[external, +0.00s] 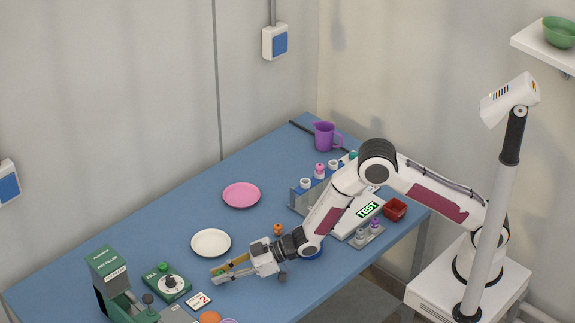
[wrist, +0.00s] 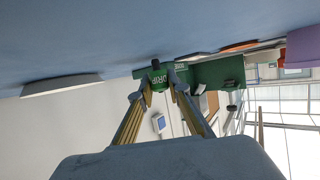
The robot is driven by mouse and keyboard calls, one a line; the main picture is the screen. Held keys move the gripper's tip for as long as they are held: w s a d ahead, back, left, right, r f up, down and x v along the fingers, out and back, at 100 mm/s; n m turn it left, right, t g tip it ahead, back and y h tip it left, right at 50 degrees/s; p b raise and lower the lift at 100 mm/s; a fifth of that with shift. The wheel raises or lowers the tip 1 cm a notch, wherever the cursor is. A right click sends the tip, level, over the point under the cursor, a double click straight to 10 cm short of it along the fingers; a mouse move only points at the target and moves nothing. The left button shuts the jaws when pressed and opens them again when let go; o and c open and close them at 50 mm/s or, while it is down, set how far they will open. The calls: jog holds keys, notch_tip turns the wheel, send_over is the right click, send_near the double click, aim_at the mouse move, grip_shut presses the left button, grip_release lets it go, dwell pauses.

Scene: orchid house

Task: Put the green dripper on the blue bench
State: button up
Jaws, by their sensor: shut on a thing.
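In the external view my gripper (external: 220,270) is low over the front left part of the blue bench (external: 150,237), and the dripper is hard to make out there. The bench surface spans the top of the wrist view (wrist: 100,35). I cannot tell whether the dripper touches the bench.
A white plate (external: 211,243) lies just behind my gripper, a pink plate (external: 241,195) farther back. A green box with a dial (external: 168,287), a numbered card (external: 199,301) and a green machine (external: 107,270) stand at the left. A purple jug (external: 324,136) and red bowl (external: 395,209) are at the right.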

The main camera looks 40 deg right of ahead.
jog(key=shift+f, duration=0.15)
jog(key=o, duration=0.8)
jog(key=shift+v, duration=6.05)
